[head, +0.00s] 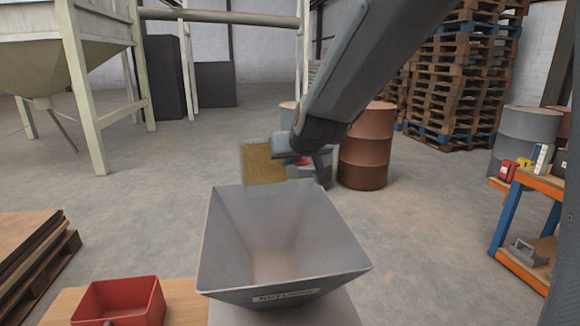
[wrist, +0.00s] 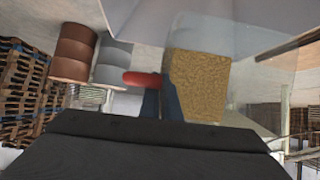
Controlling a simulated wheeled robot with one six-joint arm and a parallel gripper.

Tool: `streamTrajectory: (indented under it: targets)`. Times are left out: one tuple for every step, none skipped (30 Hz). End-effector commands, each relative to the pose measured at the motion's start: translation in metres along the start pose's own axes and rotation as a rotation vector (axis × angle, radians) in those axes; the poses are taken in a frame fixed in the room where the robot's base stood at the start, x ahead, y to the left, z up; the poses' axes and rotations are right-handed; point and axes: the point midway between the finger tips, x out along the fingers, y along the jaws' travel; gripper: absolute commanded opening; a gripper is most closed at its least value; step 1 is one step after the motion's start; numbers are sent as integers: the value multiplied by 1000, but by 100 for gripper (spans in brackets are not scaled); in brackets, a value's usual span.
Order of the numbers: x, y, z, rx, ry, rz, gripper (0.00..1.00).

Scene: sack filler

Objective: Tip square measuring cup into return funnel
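The square measuring cup (head: 264,162) is see-through and shows yellow-brown grain inside. It is in the air at the far rim of the return funnel, apparently above and behind it. My gripper (head: 288,148) is to the right of the cup and seems closed on its red handle; the wrist view shows the red handle (wrist: 142,79) by the fingertips and the grain-filled cup (wrist: 198,85) beside them. The return funnel (head: 270,235) is a grey, wide square hopper with a label on its front, and looks empty. The gap between cup and rim is hard to judge.
A red bin (head: 118,303) sits on a wooden top to the left of the funnel. Rust-brown drums (head: 366,150) and pallet stacks (head: 462,75) stand behind. A blue-orange shelf (head: 535,215) is at right. The floor around is open.

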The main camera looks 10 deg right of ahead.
Motion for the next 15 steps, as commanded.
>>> streamTrajectory:
  targets:
    - [2,0,2,-1,11,-1,0]
    - [2,-1,2,-1,17,-1,0]
    - [2,-1,2,-1,23,-2,0]
    - [2,-1,2,-1,28,-2,0]
    - [2,-1,3,-1,33,-2,0]
    - [2,-1,3,-1,41,-2,0]
    - [2,-2,3,0,47,-2,0]
    - [2,-2,3,0,53,-3,0]
    - [2,-2,4,-1,60,-3,0]
    - [3,-2,4,-1,65,-3,0]
    - [3,-2,5,-1,71,-4,0]
    - [2,-3,5,-2,79,-4,0]
    - [2,-3,5,-3,84,-5,0]
    - [3,-3,6,-3,90,-5,0]
    - [3,-4,6,-3,98,-5,0]
